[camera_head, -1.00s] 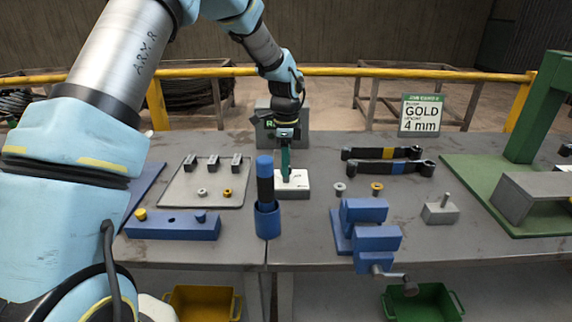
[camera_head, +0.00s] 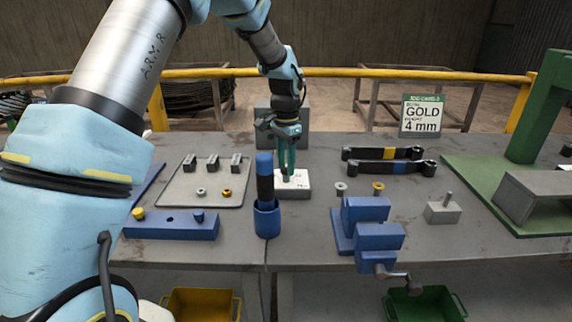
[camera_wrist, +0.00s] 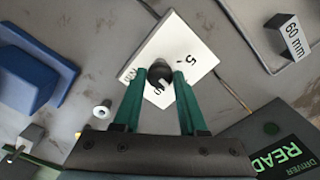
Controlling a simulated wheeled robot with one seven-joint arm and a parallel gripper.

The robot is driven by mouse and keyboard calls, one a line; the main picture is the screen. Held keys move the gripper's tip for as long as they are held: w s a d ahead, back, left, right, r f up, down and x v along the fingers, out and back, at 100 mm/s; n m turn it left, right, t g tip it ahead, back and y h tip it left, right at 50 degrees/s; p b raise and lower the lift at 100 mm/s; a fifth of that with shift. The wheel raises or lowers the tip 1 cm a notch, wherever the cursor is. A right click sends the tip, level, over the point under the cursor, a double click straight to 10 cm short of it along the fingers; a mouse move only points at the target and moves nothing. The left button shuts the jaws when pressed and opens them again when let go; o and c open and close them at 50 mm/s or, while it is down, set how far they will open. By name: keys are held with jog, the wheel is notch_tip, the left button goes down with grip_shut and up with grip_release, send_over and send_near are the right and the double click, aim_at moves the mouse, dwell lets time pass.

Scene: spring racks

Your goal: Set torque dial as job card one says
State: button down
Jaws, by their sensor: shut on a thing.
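The torque dial is a white block (camera_head: 302,186) with a dark round knob (camera_wrist: 160,73) on top, standing mid-table. In the wrist view the white plate (camera_wrist: 198,50) shows a 5 near the knob; other marks are partly hidden. My gripper (camera_head: 286,174) points straight down over the block, its two green fingers shut on the knob. The fingertips (camera_wrist: 161,80) sit at both sides of it. A card (camera_head: 421,115) at the back right reads GOLD and 4 mm; its small green heading is too blurred to read surely.
A blue driver in its round holder (camera_head: 267,218) stands just left of the dial. A grey tray (camera_head: 176,197) and blue block (camera_head: 170,228) lie left. A blue vise (camera_head: 375,238), two wrenches and a green press frame (camera_head: 538,110) are right.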

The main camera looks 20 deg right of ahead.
aim_at(286, 167)
jog(key=shift+n, duration=0.4)
jog(key=shift+c, duration=2.2)
grip_release()
jog(key=shift+r, duration=0.1)
notch_tip(286, 167, up, 11)
jog(key=b, duration=0.2)
jog(key=shift+f+b, duration=0.2)
jog(key=shift+b, duration=0.1)
